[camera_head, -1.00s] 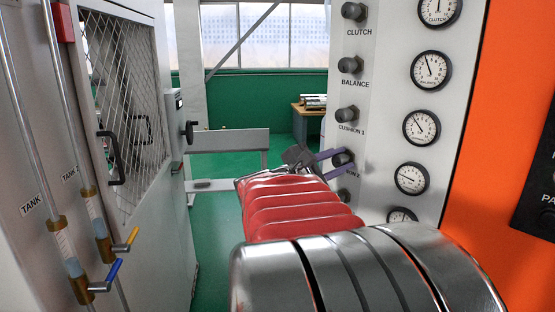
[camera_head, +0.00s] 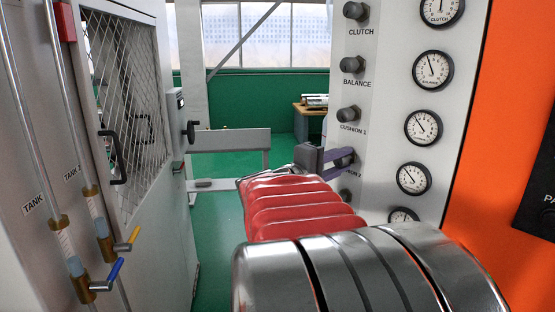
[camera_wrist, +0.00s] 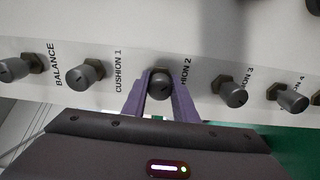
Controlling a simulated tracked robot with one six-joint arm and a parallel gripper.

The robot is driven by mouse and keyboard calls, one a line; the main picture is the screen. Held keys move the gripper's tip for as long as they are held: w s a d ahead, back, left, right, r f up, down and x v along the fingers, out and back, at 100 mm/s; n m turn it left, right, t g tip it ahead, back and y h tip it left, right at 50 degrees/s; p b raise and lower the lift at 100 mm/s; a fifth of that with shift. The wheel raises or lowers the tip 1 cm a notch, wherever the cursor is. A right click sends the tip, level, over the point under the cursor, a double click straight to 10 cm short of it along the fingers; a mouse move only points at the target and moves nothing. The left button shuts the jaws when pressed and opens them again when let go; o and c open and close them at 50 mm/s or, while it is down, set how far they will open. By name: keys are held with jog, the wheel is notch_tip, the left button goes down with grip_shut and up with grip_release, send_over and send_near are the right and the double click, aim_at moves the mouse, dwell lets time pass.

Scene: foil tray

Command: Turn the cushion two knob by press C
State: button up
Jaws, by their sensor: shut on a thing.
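The cushion two knob is a dark round knob on the pale panel. In the wrist view the knob (camera_wrist: 160,83) sits between my two purple fingers, which are shut on it from both sides. Its "CUSHION 2" label is partly covered by the fingers. In the head view my gripper (camera_head: 345,158) reaches the panel from the left, below the "CUSHION 1" knob (camera_head: 347,114), and mostly hides the held knob. The cushion two gauge (camera_head: 413,178) stands to the right, its needle pointing up and left.
The balance knob (camera_head: 351,64) and clutch knob (camera_head: 355,11) sit above. In the wrist view the cushion 3 knob (camera_wrist: 233,92) and cushion 4 knob (camera_wrist: 291,97) sit close on the right. A grey cabinet (camera_head: 150,220) stands at left; green floor lies between.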

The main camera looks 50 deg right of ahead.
jog(key=shift+s+f, duration=0.1)
jog(key=shift+f, duration=0.2)
jog(key=o, duration=1)
jog(key=shift+r, duration=0.15)
jog(key=shift+o, duration=0.2)
jog(key=shift+a, duration=0.1)
jog(key=v, duration=1.3)
jog(key=shift+a, duration=0.35)
dwell(1.3)
